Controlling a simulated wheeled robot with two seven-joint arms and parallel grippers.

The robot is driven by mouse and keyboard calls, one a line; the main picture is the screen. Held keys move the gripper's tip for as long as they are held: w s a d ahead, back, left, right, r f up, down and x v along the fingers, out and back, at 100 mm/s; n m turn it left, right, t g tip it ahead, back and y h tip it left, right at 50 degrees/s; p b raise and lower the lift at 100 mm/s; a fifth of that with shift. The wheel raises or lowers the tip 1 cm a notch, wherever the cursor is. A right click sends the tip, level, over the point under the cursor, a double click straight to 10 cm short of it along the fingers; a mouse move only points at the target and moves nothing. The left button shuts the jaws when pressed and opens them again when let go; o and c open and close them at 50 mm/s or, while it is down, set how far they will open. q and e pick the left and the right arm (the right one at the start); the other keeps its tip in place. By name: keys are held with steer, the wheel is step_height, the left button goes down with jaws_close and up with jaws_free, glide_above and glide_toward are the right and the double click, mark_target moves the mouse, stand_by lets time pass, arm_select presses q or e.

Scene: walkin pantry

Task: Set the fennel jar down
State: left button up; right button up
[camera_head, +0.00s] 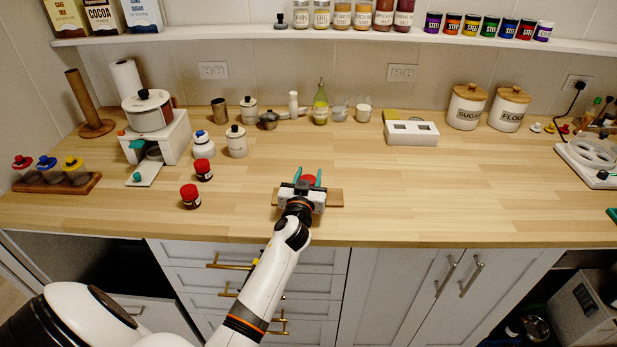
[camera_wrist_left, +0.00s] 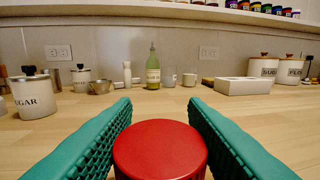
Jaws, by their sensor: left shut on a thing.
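A jar with a red lid (camera_head: 309,180), taken to be the fennel jar, is between the teal fingers of my left gripper (camera_head: 308,178). In the left wrist view its round red lid (camera_wrist_left: 160,150) fills the space between the two fingers (camera_wrist_left: 160,135). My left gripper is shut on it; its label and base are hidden. A small wooden board (camera_head: 335,198) shows on both sides of the gripper, below the jar. I cannot tell whether the jar touches the board. My right gripper is not in view.
Two other red-lidded jars (camera_head: 190,196) (camera_head: 203,169) stand to the left on the wooden counter (camera_head: 440,205). A white sugar canister (camera_head: 236,141) and a green bottle (camera_head: 320,102) stand behind. The counter to the right of the board is clear.

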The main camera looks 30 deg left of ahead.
arm_select(q)
steer(key=o, duration=0.9)
steer(key=shift+f, duration=0.1)
steer(key=shift+o, duration=0.2)
steer(key=shift+r+p, duration=0.3)
steer(key=v, duration=0.3)
steer(key=b+v, duration=0.1)
steer(key=v, duration=0.3)
steer(key=b+v, duration=0.1)
steer(key=v, duration=0.2)
steer(key=shift+s+d+f, duration=0.2)
steer(key=shift+s+f, duration=0.1)
steer(key=shift+s+d+r, duration=0.15)
steer(key=shift+s+d, duration=0.1)
steer(key=shift+s, duration=0.35)
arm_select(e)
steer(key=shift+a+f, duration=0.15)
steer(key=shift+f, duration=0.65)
